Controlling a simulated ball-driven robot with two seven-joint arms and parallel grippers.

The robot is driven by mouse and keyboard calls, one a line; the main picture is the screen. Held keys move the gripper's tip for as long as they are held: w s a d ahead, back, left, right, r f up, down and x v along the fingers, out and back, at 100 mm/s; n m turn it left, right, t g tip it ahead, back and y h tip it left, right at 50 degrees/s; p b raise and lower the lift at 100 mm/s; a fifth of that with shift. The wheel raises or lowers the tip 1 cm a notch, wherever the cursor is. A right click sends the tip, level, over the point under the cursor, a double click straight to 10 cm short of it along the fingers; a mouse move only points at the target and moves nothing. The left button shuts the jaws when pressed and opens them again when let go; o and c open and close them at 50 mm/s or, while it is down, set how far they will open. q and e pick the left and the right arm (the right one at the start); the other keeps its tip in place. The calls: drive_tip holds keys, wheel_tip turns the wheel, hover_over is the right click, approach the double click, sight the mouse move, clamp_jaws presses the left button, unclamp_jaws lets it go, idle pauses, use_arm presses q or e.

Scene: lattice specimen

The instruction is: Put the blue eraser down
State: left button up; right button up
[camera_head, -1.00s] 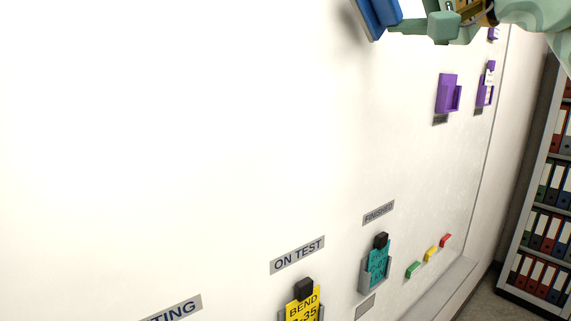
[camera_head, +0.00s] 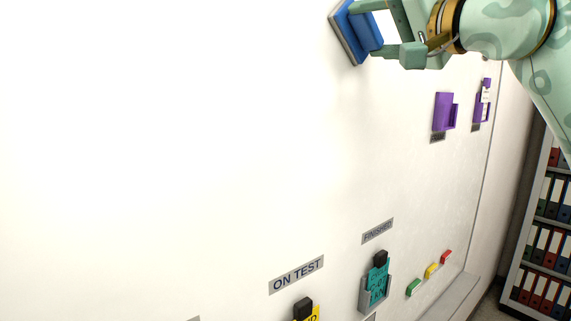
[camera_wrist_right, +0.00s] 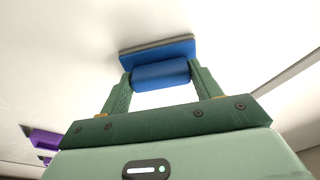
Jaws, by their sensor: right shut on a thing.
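The blue eraser (camera_head: 358,32) has a grey pad on its left face and is at the top of the head view, against or very close to the white board (camera_head: 150,140). I cannot tell whether the pad touches the board. My right gripper (camera_head: 392,32) is shut on the eraser's handle. In the right wrist view the eraser (camera_wrist_right: 158,51) sits at the tips of the gripper's two green fingers (camera_wrist_right: 160,78), pad side away from me. My left gripper is not in view.
Purple holders (camera_head: 443,112) are fixed to the board at right. Below are the "ON TEST" label (camera_head: 297,274), the "FINISHED" label (camera_head: 377,231), a teal card (camera_head: 376,283) and small coloured magnets (camera_head: 431,270). A grey ledge (camera_head: 455,300) runs along the lower right. A binder shelf (camera_head: 545,235) stands beyond.

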drive_tip(key=w+d, duration=0.2)
drive_tip(key=d, duration=0.1)
drive_tip(key=shift+w+p, duration=0.35)
drive_tip(key=shift+c, duration=0.4)
drive_tip(key=s+a+b, duration=0.1)
drive_tip(key=b, duration=0.1)
drive_tip(key=s+a+b, duration=0.1)
drive_tip(key=s+b, duration=0.1)
drive_tip(key=shift+s+a+f, duration=0.2)
drive_tip(key=shift+s+a, duration=0.05)
drive_tip(key=shift+a, duration=0.1)
drive_tip(key=v, duration=0.4)
drive_tip(key=r+v, duration=0.1)
drive_tip(key=v, duration=0.1)
drive_tip(key=shift+w+d+b, duration=0.15)
drive_tip(key=shift+d+b, duration=0.05)
drive_tip(key=shift+b, duration=0.15)
drive_tip(key=shift+w+d, duration=0.1)
